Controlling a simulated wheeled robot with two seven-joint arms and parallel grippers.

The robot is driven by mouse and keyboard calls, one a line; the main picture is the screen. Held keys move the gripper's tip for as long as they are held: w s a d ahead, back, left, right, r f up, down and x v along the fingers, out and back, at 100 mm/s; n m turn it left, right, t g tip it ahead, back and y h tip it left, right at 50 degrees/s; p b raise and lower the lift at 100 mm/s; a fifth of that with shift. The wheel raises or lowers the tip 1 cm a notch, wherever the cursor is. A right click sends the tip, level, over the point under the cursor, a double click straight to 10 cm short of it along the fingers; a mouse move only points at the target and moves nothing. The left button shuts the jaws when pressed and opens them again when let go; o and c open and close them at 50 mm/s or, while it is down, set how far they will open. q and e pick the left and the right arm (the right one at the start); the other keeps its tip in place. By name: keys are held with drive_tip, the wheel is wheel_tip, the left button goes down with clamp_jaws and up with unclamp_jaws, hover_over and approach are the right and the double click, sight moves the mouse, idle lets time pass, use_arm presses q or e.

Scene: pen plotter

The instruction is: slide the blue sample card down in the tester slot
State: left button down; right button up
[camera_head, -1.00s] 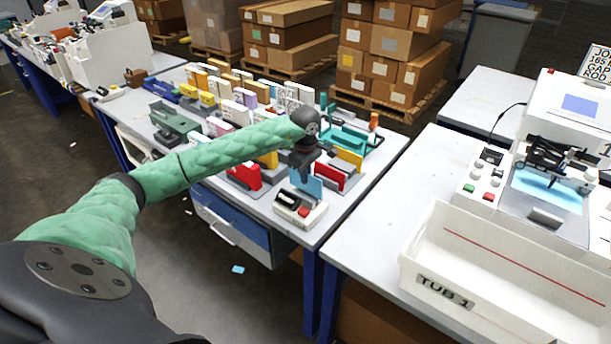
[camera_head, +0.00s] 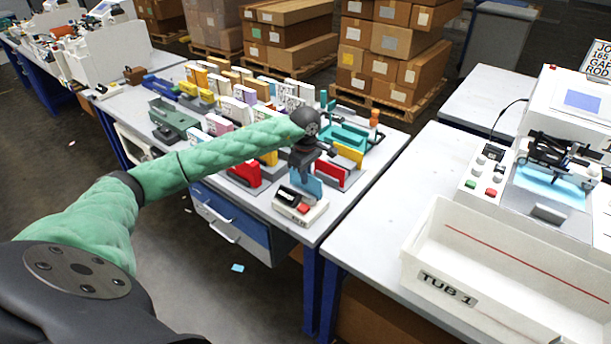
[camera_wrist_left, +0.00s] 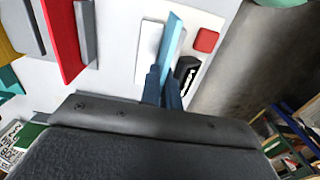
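The light-blue sample card (camera_head: 309,185) stands upright at the back of the small white tester (camera_head: 290,208) near the table's front corner. In the left wrist view the card (camera_wrist_left: 173,38) runs beside a white block on the tester (camera_wrist_left: 197,60). My left gripper (camera_head: 303,174) is over the tester. In the wrist view its two fingers (camera_wrist_left: 162,88) are close together with the card's near end between them, so it looks shut on the card. How deep the card sits in the slot is hidden. My right gripper is not in view.
A red card (camera_head: 329,175) and a yellow card (camera_head: 349,154) stand in grey holders just behind the tester. Another red piece (camera_head: 246,174) stands to the left. Several coloured items fill the table behind. A white tub (camera_head: 420,262) stands on the right table.

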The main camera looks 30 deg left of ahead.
use_arm(q)
drive_tip(key=shift+f+b, duration=0.95)
drive_tip(key=shift+f, duration=0.15)
idle(0.3)
drive_tip(key=c, duration=1.6)
unclamp_jaws()
drive_tip(key=shift+o, duration=0.2)
wheel_tip(320, 180, up, 6)
drive_tip(key=shift+r+b, duration=0.15)
drive_tip(key=shift+b, duration=0.95)
drive_tip(key=shift+r, duration=0.75)
